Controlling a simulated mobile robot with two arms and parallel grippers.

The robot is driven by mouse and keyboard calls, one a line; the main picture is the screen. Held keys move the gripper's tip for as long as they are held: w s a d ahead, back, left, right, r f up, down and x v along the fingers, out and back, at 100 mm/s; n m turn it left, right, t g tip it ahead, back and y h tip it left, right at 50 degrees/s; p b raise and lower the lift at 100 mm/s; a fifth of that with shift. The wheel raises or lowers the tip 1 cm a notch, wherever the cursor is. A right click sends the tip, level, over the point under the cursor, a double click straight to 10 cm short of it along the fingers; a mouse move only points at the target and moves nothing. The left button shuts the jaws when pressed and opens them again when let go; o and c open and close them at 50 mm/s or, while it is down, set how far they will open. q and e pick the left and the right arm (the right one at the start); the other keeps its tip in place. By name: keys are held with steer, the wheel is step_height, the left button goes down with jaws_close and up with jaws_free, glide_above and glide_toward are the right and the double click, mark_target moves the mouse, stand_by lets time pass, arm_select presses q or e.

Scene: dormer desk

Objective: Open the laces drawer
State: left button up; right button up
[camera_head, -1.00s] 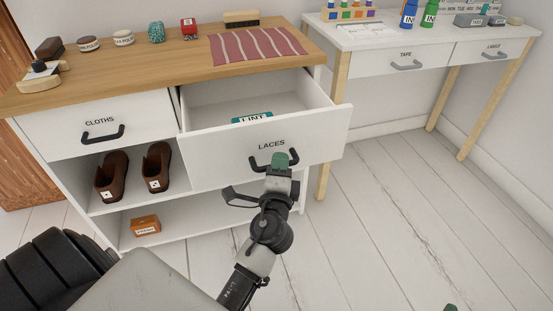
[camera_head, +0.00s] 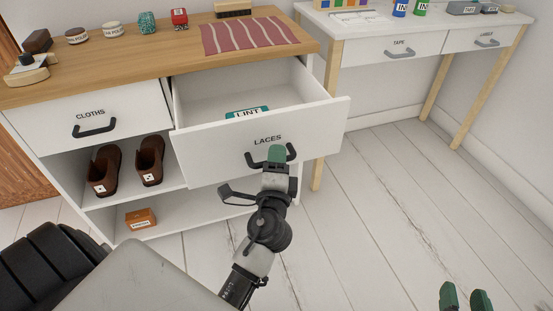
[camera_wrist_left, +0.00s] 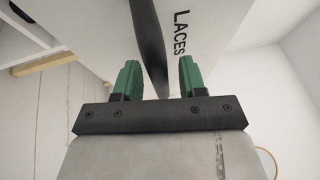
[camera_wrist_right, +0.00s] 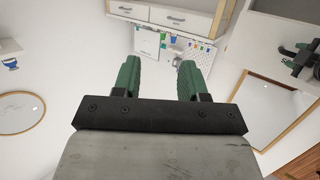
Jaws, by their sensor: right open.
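The white laces drawer (camera_head: 225,153) stands pulled out of the wooden-topped cabinet, with a teal and white box marked LINT (camera_head: 246,113) inside. Its black handle (camera_head: 291,152) is under the LACES label. My left gripper (camera_head: 277,154) is at this handle. In the left wrist view, the dark handle bar (camera_wrist_left: 149,45) passes between the green fingers of my left gripper (camera_wrist_left: 157,78), which stand apart with gaps beside the bar. My right gripper (camera_head: 465,297) is open and empty over the floor at the lower right, away from the drawer.
The closed cloths drawer (camera_head: 55,122) is to the left. Brown shoes (camera_head: 150,160) and an orange box (camera_head: 141,218) are on the shelves below. A white desk (camera_head: 365,50) stands at the right, with bare floor (camera_head: 380,220) before it.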

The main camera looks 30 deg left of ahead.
arm_select(q)
steer(key=shift+s+d+f, duration=0.1)
steer(key=shift+s, duration=0.05)
steer(key=b+v, duration=0.2)
steer(key=v, duration=0.8)
steer(key=shift+s+b, duration=0.25)
steer(key=shift+b, duration=0.05)
arm_select(e)
step_height(320, 180, up, 8)
steer(key=a+t+y, duration=0.1)
steer(key=t+y, duration=0.1)
steer(key=t, duration=0.4)
steer(key=shift+a+f+t, duration=0.2)
steer(key=shift+f+t, duration=0.05)
steer(key=shift+t, duration=0.05)
arm_select(q)
steer(key=shift+d, duration=0.1)
